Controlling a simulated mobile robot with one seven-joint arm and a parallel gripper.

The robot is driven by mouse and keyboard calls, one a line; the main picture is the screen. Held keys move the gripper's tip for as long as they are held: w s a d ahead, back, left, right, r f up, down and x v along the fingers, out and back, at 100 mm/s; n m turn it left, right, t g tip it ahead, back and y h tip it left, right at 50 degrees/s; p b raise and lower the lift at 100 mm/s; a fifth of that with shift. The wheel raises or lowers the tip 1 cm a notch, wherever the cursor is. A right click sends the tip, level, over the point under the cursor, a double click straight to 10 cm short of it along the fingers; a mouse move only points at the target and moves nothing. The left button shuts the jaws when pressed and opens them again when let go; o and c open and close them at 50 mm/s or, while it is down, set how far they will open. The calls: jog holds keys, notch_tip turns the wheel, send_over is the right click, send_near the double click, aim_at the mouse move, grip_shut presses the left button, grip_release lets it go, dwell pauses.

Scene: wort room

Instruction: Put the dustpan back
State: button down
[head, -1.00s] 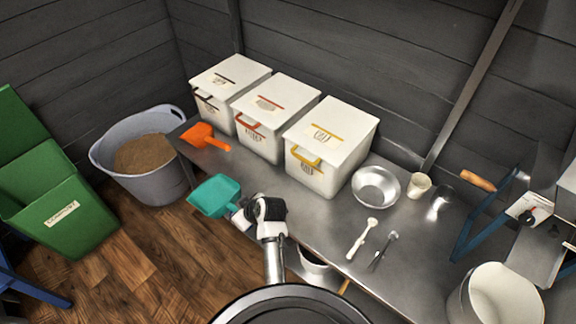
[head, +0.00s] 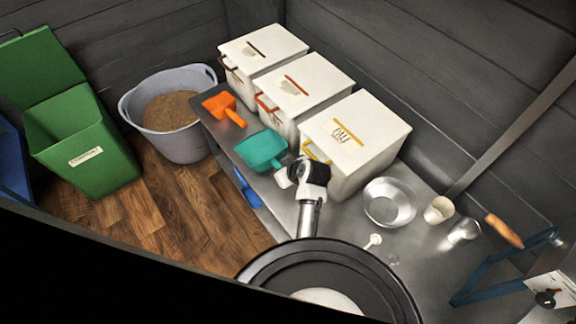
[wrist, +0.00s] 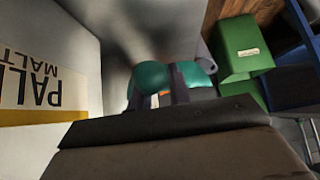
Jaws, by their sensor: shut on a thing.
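A teal pan with a short handle (head: 262,150), which I take as the dustpan, is at the left part of the steel bench, in front of the white bins. My gripper (head: 289,174) is shut on its handle. In the wrist view the round teal handle end (wrist: 150,77) shows at the fingers (wrist: 158,97), with part of the pan behind them. I cannot tell whether the pan touches the bench. An orange scoop (head: 222,105) of similar shape lies at the bench's far left end.
Three lidded white bins (head: 355,140) line the bench (head: 335,215) by the wall. A metal bowl (head: 388,203) and a cup (head: 438,210) stand right of them. A grey tub of grain (head: 178,145) and a green bin (head: 90,150) stand left. A blue object (head: 247,188) shows below the bench edge.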

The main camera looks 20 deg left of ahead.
jog(key=shift+f+b, duration=2.85)
jog(key=shift+f, duration=0.4)
jog(key=c, duration=1.2)
grip_release()
jog(key=shift+s+r, duration=0.1)
jog(key=b+v, duration=0.1)
jog(key=v, duration=1.2)
jog(key=shift+d+r, duration=0.2)
jog(key=shift+r, duration=0.05)
jog(key=shift+s, duration=0.1)
